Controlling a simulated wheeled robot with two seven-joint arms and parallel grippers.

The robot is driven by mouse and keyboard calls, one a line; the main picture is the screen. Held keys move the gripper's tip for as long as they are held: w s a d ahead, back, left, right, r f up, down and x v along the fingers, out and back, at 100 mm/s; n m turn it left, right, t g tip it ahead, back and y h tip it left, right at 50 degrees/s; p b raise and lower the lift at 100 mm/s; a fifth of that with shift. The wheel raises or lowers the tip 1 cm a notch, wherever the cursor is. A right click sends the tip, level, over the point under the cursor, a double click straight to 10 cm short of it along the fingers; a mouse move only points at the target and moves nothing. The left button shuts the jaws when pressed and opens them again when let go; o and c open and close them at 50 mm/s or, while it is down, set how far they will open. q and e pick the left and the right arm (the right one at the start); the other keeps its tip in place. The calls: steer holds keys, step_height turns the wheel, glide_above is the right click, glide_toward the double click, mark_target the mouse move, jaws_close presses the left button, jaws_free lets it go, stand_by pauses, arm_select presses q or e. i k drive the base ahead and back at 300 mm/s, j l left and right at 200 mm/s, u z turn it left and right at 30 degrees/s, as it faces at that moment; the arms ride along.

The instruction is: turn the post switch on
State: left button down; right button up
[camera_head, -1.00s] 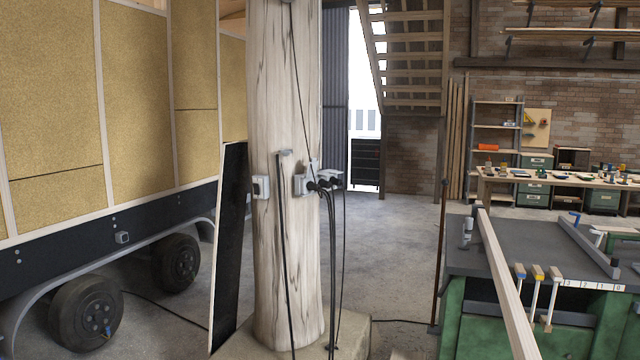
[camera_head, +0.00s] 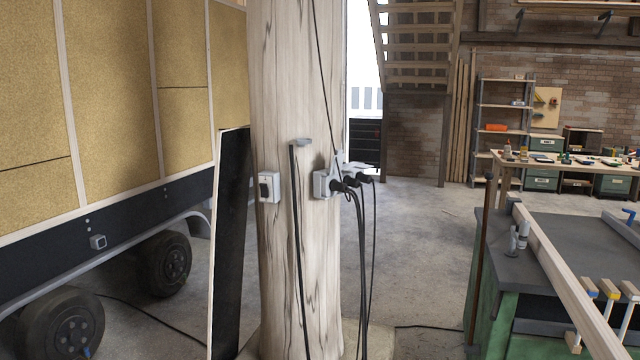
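A thick pale wooden post (camera_head: 290,80) stands upright just left of the middle of the head view. The post switch (camera_head: 268,187) is a small light-grey box with a dark rocker on the post's left side. Whether the rocker is on or off is too small to tell. To its right on the post is a grey socket box (camera_head: 326,184) with dark plugs and cables in it. Neither of my grippers shows in the view.
A dark board (camera_head: 230,240) leans left of the post. A trailer with yellowish panels (camera_head: 110,100) and black wheels (camera_head: 165,264) fills the left. A workbench (camera_head: 575,255) with clamps and a long wooden beam (camera_head: 565,270) stands at the right. Concrete floor (camera_head: 425,240) is clear between post and bench.

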mark_target(264, 189)
steer(key=i, duration=0.55)
steer(key=i+l+u, duration=0.15)
steer(key=i, duration=1)
steer(key=l+u, duration=0.05)
